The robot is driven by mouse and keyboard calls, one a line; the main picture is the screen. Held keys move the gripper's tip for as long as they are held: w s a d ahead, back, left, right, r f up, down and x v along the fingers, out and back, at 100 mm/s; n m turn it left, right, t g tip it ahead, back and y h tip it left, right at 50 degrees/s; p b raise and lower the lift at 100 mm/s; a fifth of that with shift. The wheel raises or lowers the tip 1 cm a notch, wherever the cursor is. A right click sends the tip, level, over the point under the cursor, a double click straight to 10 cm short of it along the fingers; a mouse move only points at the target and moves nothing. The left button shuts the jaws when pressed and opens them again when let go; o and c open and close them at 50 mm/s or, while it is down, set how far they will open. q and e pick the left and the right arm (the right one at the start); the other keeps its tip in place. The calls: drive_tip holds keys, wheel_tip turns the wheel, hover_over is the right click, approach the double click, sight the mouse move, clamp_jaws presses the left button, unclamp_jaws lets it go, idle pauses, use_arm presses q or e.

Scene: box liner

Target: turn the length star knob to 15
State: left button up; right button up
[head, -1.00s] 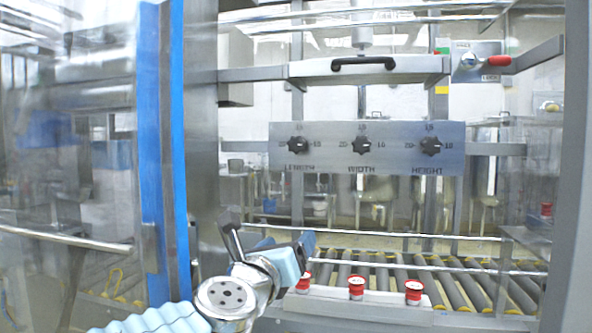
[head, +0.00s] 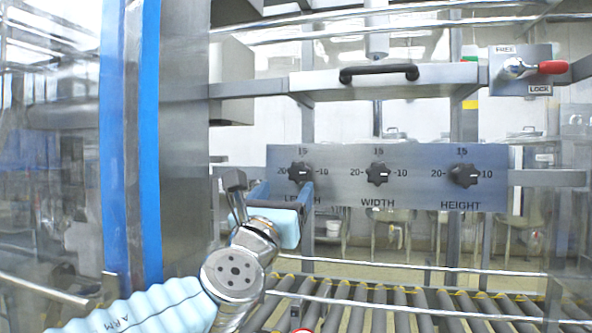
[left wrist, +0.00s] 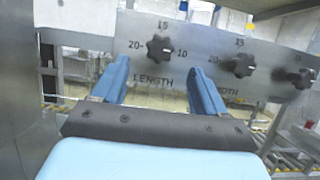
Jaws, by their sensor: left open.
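The length star knob (head: 301,172) is black and sits at the left end of the grey panel, with 20 at its left, 15 above and 10 at its right. In the left wrist view the length knob (left wrist: 160,48) shows a small white mark at its right side, toward 10. My left gripper (head: 280,190) is open and empty, just below and in front of the knob, partly covering the LENGTH label. In the left wrist view its blue fingers (left wrist: 158,70) stand apart, with the knob above and between their tips, not touching. My right gripper is not in view.
The width knob (head: 378,173) and height knob (head: 464,175) are on the same panel (head: 420,185). Above are a black bar handle (head: 379,72) and a red-handled lever (head: 550,67) marked FREE and LOCK. A roller conveyor (head: 400,305) lies below. A blue-edged post (head: 145,150) stands left.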

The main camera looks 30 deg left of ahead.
sight(297, 172)
use_arm(q)
drive_tip(key=p+x, duration=0.1)
drive_tip(key=x, duration=0.6)
drive_tip(key=shift+w+p, duration=0.15)
drive_tip(key=shift+p, duration=0.2)
drive_tip(key=shift+c, duration=0.2)
drive_tip(key=c, duration=1)
